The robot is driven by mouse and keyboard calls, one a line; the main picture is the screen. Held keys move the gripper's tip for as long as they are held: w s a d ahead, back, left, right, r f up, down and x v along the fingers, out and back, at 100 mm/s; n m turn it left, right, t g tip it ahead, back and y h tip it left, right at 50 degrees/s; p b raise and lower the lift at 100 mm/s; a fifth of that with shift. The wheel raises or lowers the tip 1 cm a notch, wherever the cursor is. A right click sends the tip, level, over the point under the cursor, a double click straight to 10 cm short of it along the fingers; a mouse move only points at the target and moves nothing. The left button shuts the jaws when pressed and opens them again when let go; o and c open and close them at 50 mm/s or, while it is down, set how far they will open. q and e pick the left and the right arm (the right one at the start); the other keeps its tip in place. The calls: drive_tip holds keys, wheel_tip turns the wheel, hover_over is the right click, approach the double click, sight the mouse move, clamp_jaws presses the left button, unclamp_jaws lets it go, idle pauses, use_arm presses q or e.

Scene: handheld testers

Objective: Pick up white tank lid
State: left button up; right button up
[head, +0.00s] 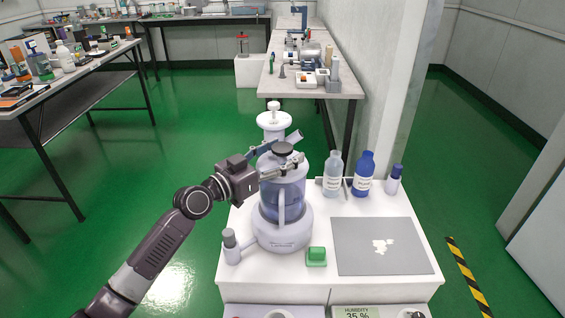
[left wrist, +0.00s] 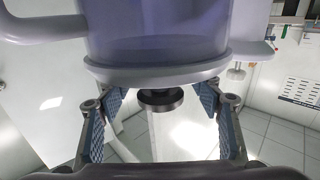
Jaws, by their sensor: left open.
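A clear bluish tank (head: 283,195) with a white base stands at the left of the white bench top. Its light lid carries a dark round knob (head: 283,148), and the knob also shows in the left wrist view (left wrist: 160,99). My left gripper (head: 296,149) reaches in from the left at the height of the tank's top. It is open, with one finger on either side of the knob and nothing visibly gripped. The tank's lid surface is partly hidden by the gripper. A white rounded piece with a small knob (head: 273,120) shows behind the tank. My right gripper is not in view.
A grey bottle (head: 332,175), a blue bottle (head: 363,174) and a smaller blue-capped bottle (head: 394,180) stand at the back right. A small bottle (head: 231,247) and a green block (head: 316,256) are near the front. A grey mat (head: 350,255) lies at the right.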

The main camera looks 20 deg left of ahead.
use_arm(q)
drive_tip(key=c, duration=1.3)
drive_tip(key=shift+r, duration=0.15)
